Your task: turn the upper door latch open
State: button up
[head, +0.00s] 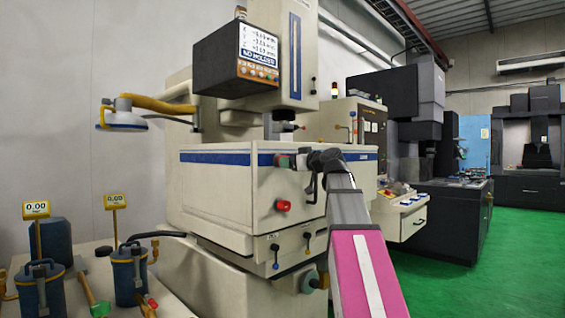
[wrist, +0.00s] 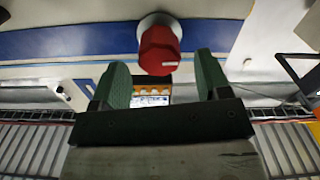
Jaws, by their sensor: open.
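The upper door latch, a red faceted knob on a pale round base, sits on the blue stripe of the machine's cream door. In the wrist view the latch (wrist: 160,48) is at top centre, just beyond the fingertips. My gripper (wrist: 162,78) is open, with one dark green finger on each side below the knob. I see no contact with it. In the head view my gripper (head: 287,161) is at the blue stripe, its green fingers beside a small red part of the latch (head: 277,161). My wrist hides some of the stripe behind it.
A lower red knob (head: 283,205) is on the same door below my gripper. A control box (head: 236,55) overhangs above. Green floor (head: 470,285) is open at right.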

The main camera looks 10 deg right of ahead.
aim_at(273, 161)
jog(key=shift+x, duration=2.3)
jog(key=c, duration=0.7)
